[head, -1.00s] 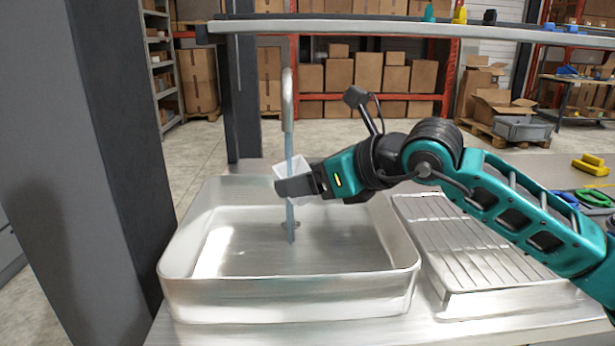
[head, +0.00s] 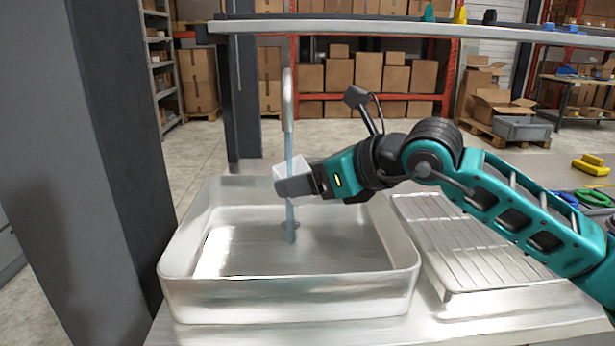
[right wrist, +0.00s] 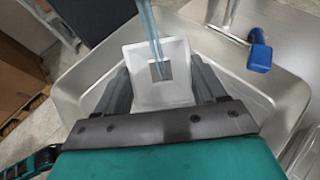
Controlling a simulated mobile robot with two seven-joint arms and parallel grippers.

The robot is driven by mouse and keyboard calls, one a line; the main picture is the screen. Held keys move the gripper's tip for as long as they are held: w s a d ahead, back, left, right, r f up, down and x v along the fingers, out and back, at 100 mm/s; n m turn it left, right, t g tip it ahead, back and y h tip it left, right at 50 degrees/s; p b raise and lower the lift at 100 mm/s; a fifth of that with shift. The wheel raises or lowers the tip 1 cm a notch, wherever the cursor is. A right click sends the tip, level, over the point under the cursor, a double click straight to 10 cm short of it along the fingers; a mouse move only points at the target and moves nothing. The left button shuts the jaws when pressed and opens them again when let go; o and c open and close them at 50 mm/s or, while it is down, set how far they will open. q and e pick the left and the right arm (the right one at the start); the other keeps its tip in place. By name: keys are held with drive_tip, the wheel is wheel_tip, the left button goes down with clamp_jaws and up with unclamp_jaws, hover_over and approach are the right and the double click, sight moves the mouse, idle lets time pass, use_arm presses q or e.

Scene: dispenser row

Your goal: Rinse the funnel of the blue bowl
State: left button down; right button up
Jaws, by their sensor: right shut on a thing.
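A white square funnel (head: 302,168) is held over the sink (head: 290,300) by my right gripper (head: 286,187). In the right wrist view the same funnel (right wrist: 143,97) sits between the two dark fingers (right wrist: 162,85), which are shut on it. A thin blue water stream (head: 290,212) falls from the curved tap (head: 288,100) to the drain. In the right wrist view the stream (right wrist: 148,25) runs into the funnel's square opening. The blue bowl is not clearly seen in either view. My left gripper is not in view.
A ribbed metal drainboard (head: 465,240) lies right of the sink. A yellow block (head: 590,165) and green and blue rings (head: 595,198) lie at the far right. A shelf bar (head: 400,27) crosses above. A blue-tipped lever (right wrist: 258,52) shows in the right wrist view.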

drive_tip(key=shift+s+b, duration=0.35)
drive_tip(key=shift+s, duration=0.35)
drive_tip(key=s+r+b, duration=0.1)
drive_tip(key=s+b, duration=0.1)
drive_tip(key=s, duration=0.5)
drive_tip(key=shift+s+r+b, duration=0.3)
drive_tip(key=shift+s, duration=0.05)
